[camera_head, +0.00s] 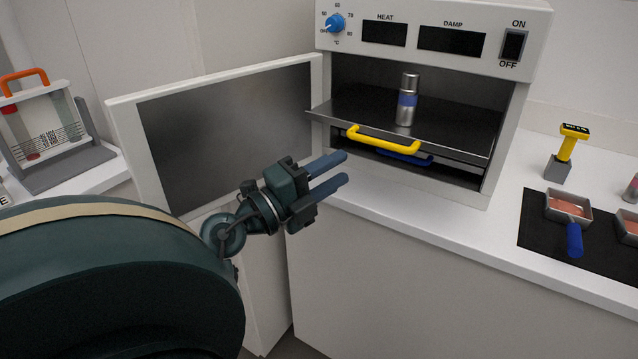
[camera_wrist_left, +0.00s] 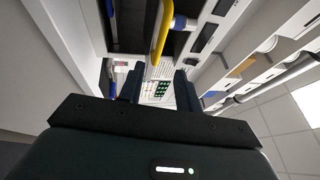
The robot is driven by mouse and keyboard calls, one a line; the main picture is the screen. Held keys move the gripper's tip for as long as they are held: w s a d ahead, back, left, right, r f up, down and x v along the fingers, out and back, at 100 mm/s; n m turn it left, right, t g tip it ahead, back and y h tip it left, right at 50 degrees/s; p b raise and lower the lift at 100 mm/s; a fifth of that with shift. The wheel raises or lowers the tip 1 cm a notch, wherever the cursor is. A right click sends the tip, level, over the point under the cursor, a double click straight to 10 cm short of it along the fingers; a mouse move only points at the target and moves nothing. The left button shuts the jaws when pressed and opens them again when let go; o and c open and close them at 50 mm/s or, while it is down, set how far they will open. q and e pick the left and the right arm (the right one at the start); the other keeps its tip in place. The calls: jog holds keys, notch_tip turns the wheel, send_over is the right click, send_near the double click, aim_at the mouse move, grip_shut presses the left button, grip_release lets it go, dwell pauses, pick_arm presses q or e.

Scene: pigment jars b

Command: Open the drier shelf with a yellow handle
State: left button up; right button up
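The drier (camera_head: 432,30) stands on the counter with its door (camera_head: 225,130) swung open to the left. Its upper shelf (camera_head: 350,108) bears the yellow handle (camera_head: 383,140) and sticks out a little past the drier's front. A silver jar with a blue band (camera_head: 406,105) stands upright on this shelf. A blue handle (camera_head: 405,158) shows below, partly hidden. My left gripper (camera_head: 345,168) is open and empty, in front of the drier, to the left of and below the yellow handle, apart from it. In the left wrist view the yellow handle (camera_wrist_left: 161,32) shows beyond the fingertips. My right gripper is not in view.
On the right of the counter (camera_head: 480,225) are a yellow-topped stamp-like tool (camera_head: 567,150) and a dark mat (camera_head: 540,235) with small trays. A rack with an orange handle (camera_head: 25,80) stands at the left. The open door borders my left gripper's space.

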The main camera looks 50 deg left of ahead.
pick_arm(q)
jog(key=shift+v, duration=1.4)
